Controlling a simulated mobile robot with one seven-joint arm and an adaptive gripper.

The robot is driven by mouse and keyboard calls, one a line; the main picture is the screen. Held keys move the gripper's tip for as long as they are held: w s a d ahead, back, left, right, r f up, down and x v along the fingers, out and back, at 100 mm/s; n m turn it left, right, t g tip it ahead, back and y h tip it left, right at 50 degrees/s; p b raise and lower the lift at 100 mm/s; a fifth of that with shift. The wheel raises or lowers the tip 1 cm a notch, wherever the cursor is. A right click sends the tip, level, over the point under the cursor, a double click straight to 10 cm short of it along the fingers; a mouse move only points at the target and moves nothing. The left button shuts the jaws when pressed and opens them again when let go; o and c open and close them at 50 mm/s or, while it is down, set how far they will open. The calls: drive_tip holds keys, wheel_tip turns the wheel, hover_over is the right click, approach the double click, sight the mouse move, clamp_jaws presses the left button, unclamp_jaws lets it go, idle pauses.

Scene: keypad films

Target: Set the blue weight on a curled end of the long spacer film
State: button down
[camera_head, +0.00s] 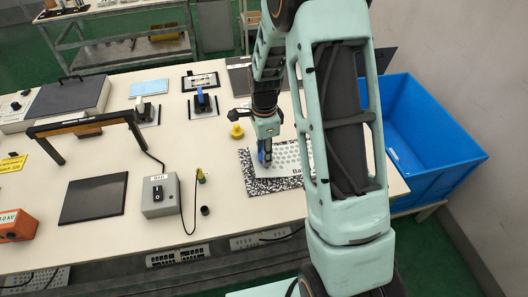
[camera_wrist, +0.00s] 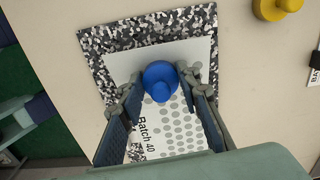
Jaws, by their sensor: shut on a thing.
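My gripper (camera_wrist: 160,95) is shut on the blue weight (camera_wrist: 158,76), a round knobbed piece between the fingertips in the wrist view. The weight is over the upper part of a pale film with rows of grey dots (camera_wrist: 180,130), marked "Batch 40". Whether the weight touches the film is unclear. The film lies on a black-and-white speckled mat (camera_wrist: 97,60). In the head view my gripper (camera_head: 265,157) is above the left part of the dotted film (camera_head: 290,160); my arm hides its right side. I cannot tell a curled end in either view.
A yellow knobbed weight (camera_head: 237,131) stands behind the mat, left of my gripper. A grey switch box (camera_head: 160,195) and a dark plate (camera_head: 94,198) are further left. A blue bin (camera_head: 425,140) stands right of the table. Some tabletop left of the mat is bare.

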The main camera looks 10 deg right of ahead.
drive_tip(key=shift+f+b, duration=0.75)
drive_tip(key=shift+f, duration=0.4)
drive_tip(key=c, duration=1.4)
unclamp_jaws()
drive_tip(key=shift+o, duration=0.2)
wheel_tip(320, 180, up, 12)
drive_tip(key=shift+r, duration=0.1)
